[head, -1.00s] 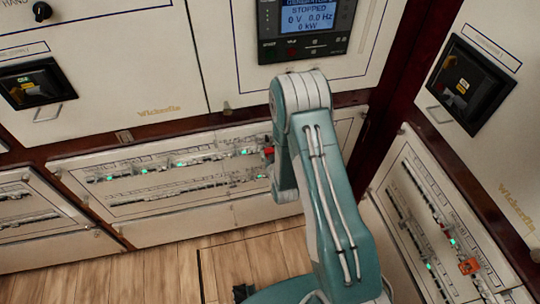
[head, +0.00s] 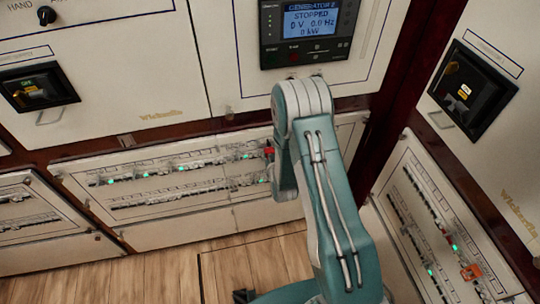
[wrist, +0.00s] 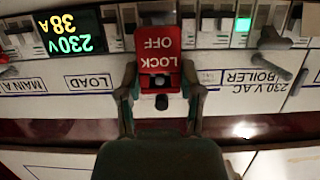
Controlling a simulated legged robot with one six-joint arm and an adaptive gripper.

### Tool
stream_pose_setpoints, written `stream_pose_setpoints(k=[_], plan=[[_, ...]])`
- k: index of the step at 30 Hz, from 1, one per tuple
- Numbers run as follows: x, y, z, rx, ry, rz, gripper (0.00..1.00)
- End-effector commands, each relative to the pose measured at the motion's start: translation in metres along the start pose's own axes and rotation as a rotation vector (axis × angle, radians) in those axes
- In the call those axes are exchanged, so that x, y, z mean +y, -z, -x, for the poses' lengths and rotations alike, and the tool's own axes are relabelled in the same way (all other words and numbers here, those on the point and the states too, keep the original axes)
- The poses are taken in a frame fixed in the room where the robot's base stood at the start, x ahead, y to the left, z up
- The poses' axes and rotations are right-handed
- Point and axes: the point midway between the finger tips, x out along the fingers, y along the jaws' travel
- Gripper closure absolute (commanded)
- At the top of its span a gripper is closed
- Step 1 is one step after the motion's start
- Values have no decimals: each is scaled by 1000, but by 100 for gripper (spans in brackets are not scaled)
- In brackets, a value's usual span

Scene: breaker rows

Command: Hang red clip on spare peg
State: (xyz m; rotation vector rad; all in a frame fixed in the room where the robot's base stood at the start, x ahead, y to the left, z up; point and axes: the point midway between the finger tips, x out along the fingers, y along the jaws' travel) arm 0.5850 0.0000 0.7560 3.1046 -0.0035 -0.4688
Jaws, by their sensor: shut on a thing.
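The red clip (wrist: 159,55), lettered LOCK OFF and upside down in the wrist view, is between the two fingers of my gripper (wrist: 161,78). The gripper is shut on it, in front of the breaker row. Whether the clip touches a breaker cannot be told. A small red part that looks like the clip (head: 269,151) shows beside my arm in the head view; my fingers are hidden there. A grey peg-like rod (wrist: 277,73) sticks out at the right in the wrist view, near the BOILER label. I cannot tell whether it is the spare peg.
A lit 230 V, 38 A display (wrist: 68,34) is left of the clip. A green-lit breaker (wrist: 242,26) is to the right. In the head view, an orange-red item (head: 470,272) is on the right-hand panel (head: 510,205). Wooden floor (head: 150,278) lies below the low panels.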

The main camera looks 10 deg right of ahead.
Motion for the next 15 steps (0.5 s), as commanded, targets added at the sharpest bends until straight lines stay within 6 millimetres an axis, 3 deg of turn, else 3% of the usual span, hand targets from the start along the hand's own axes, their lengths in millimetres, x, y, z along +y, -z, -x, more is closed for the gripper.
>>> stream_pose_setpoints(k=[4,5,7,15], plan=[[0,1,-3,0,0,0,96],[0,1,-3,-1,0,0,43],[0,1,-3,-1,0,0,12],[0,1,-3,-1,0,0,12]])
